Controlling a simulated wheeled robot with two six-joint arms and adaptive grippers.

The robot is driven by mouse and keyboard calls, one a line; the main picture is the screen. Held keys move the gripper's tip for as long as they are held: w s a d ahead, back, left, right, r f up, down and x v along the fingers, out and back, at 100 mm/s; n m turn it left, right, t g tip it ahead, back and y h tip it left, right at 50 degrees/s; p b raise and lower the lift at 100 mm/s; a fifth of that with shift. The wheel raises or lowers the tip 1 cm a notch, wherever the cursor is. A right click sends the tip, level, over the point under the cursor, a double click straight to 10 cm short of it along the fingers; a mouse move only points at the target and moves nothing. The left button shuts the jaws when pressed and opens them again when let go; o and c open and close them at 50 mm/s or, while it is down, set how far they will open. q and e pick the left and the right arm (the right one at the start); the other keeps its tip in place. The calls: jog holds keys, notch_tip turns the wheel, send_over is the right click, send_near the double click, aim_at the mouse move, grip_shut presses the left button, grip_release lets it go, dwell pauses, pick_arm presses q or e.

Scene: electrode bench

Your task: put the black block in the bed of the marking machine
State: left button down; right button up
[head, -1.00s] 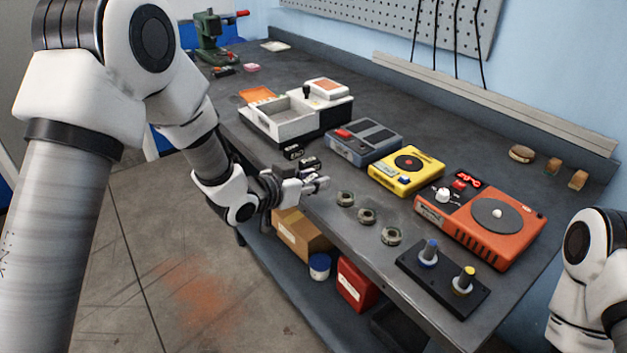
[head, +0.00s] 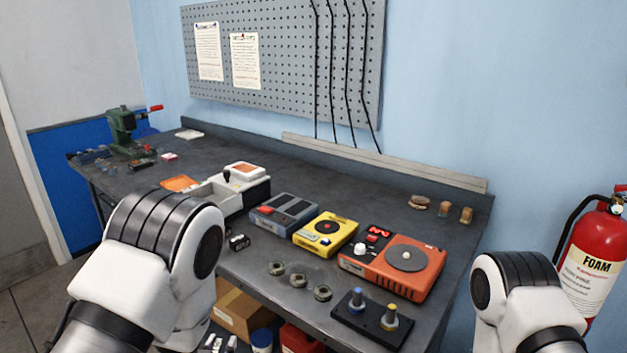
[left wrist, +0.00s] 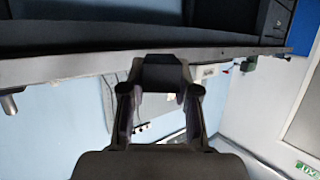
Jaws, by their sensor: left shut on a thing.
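My left gripper (left wrist: 161,88) is shut on a black block (left wrist: 163,72), which sits between its fingertips in the left wrist view. In the head view only a small part of this gripper (head: 220,342) shows at the bottom, in front of the bench; my left arm hides the rest.
To the right stand a grey-blue box (head: 284,212), a yellow device (head: 325,233) and an orange device (head: 394,266). Several metal rings (head: 299,280) and a black stand (head: 372,324) lie in front. A green press (head: 126,132) stands far left.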

pick_arm(q)
jog(key=shift+n+y, duration=0.3)
jog(key=shift+y, duration=0.1)
jog(key=s+f, duration=0.2)
jog(key=s+a+f, duration=0.1)
jog(key=s+f, duration=0.1)
jog(key=shift+w, duration=0.15)
jog(key=shift+f, duration=0.1)
